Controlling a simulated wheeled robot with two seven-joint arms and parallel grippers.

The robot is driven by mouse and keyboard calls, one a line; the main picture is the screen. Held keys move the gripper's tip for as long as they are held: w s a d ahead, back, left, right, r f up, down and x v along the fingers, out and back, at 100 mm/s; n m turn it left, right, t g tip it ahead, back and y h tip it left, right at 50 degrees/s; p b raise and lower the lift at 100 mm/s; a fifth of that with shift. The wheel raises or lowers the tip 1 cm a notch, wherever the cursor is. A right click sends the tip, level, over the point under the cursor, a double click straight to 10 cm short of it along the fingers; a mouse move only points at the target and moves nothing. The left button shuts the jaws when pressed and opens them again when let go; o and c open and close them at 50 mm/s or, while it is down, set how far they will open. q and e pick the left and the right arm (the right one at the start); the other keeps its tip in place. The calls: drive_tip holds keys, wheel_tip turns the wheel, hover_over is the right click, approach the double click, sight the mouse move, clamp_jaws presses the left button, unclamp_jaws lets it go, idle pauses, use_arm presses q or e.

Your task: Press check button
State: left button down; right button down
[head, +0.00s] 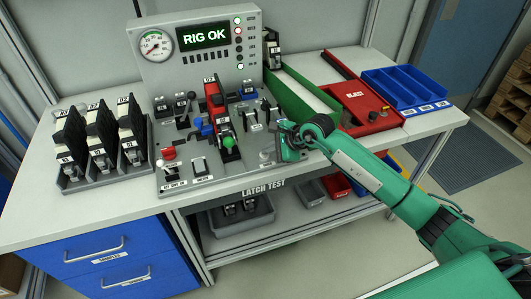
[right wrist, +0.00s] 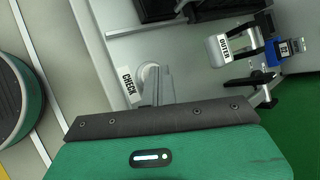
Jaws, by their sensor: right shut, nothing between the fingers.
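The check button is a pale round button (right wrist: 149,74) beside a white CHECK label (right wrist: 128,84) in the right wrist view. In the head view it is a small pale knob (head: 265,156) near the front right of the grey test rig panel (head: 205,172). My right gripper (head: 281,148) is shut and empty, low over the panel just right of the button. In the right wrist view its grey fingertips (right wrist: 164,86) overlap the button's right side; I cannot tell whether they touch it. My left gripper is not in view.
The rig's display (head: 204,36) reads RIG OK. A red clamp with a green knob (head: 228,143) stands mid-panel. An OUTER-labelled latch (right wrist: 224,48) is near my gripper. A red tray (head: 352,98) and blue bin (head: 405,90) lie right; black latch units (head: 101,138) stand left.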

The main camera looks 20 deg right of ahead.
sight(267, 155)
drive_tip(key=shift+f, duration=0.2)
drive_tip(key=shift+w+a+r+p, duration=0.1)
drive_tip(key=shift+a+r+p, duration=0.1)
drive_tip(key=shift+r, duration=0.25)
drive_tip(key=shift+w+a+r+p, duration=0.1)
drive_tip(key=shift+a+r, duration=0.05)
drive_tip(key=shift+r, duration=0.3)
drive_tip(key=shift+s, duration=0.1)
drive_tip(key=shift+r+p, duration=0.5)
drive_tip(key=shift+r, duration=0.4)
drive_tip(key=shift+r+p, duration=0.65)
drive_tip(key=shift+r, duration=1.1)
